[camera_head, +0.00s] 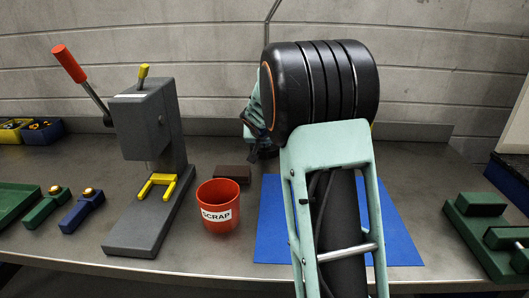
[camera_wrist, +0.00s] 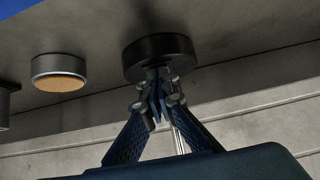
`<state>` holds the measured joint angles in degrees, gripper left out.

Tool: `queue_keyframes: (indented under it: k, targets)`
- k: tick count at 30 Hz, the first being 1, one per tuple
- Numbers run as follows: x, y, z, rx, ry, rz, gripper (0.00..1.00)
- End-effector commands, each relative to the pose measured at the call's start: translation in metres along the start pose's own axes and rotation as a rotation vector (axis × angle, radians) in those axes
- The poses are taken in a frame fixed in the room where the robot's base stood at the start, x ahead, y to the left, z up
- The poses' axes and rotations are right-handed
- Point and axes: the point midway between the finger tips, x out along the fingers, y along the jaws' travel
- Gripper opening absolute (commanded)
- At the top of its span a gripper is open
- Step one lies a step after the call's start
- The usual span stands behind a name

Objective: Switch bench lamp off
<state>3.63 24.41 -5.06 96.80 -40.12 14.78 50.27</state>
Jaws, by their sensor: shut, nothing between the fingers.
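The bench lamp shows in the head view only as a thin grey stem (camera_head: 268,25) rising behind my arm; its lower part is hidden. In the wrist view, where the bench appears at the top, I see a round black base (camera_wrist: 157,48) with a thin pale stem (camera_wrist: 180,135) beside my fingers. My gripper (camera_wrist: 158,88) is shut and empty, its fingertips at or very near the base. I cannot tell whether they touch it. The switch is hidden behind the fingers, and whether the lamp is lit cannot be seen.
A grey press (camera_head: 145,125) with a red-handled lever and a red SCRAP bin (camera_head: 219,205) stand left of my arm. A blue mat (camera_head: 400,238) lies beneath it. A green fixture (camera_head: 480,230) is at right. A grey cylinder with a tan face (camera_wrist: 60,73) stands near the base.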

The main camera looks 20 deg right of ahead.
Motion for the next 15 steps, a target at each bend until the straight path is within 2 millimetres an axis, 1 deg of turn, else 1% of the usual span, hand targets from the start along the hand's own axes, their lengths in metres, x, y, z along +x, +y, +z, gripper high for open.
queue_keyframes:
  k: [1, 3, 5, 15]
  targets:
    - [0.004, -0.0004, 0.0047, 0.0, 0.01, -0.001, 0.0]
    - [0.0042, -0.0008, 0.0056, -0.001, 0.021, -0.001, 0.0]
    - [0.0002, -0.0003, 0.0008, -0.001, 0.021, 0.0, 0.0]
    - [-0.0031, -0.0001, -0.0032, 0.0, 0.02, 0.0, 0.0]
